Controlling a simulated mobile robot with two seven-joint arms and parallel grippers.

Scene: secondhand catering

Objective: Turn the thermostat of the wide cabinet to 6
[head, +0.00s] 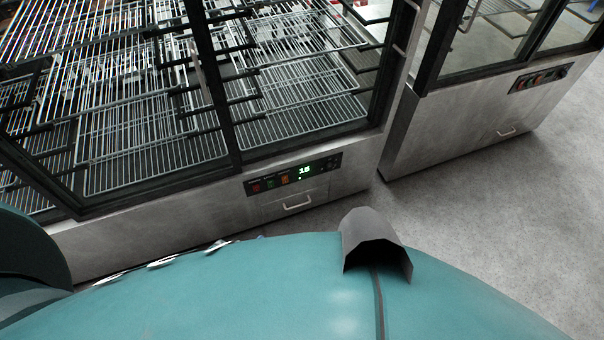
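The wide cabinet (180,212) stands in front of me, with a black frame, glass front and several wire shelves over a steel base. Its control panel (293,174) is a black strip on the base at the right. The green display (304,170) appears to read 16. Small coloured red, green and orange switches sit left of the display. Dark small controls show at the panel's right end, too small to make out. Neither of my grippers is in view.
A drawer with a handle (297,203) is under the panel. A second cabinet (470,125) stands to the right across a narrow gap, with its own control panel (541,78). Grey floor (500,225) is clear at the right. My teal body fills the bottom.

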